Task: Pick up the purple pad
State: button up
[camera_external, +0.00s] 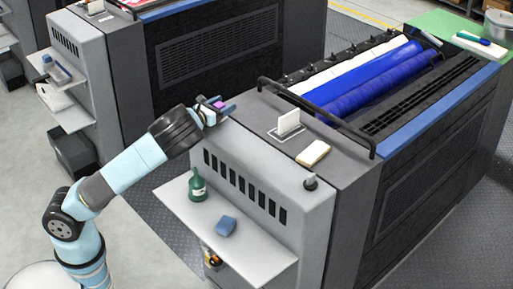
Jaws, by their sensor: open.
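The purple pad (219,104) is a small patch of purple at the left end of the near machine's grey top. My gripper (222,107) is at this end of the machine, its dark fingers spread open around or just above the pad. Part of the pad is hidden by the fingers. I cannot tell whether the fingers touch it.
A white upright card (288,122) and a cream block (313,154) are on the machine top, beside a black rail (318,117). A green bottle (197,184) and a blue block (226,227) are on the side shelf (262,262). A black knob (311,184) stands at the front edge.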

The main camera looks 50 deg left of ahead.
jog(key=c, duration=1.1)
jog(key=shift+o, duration=0.2)
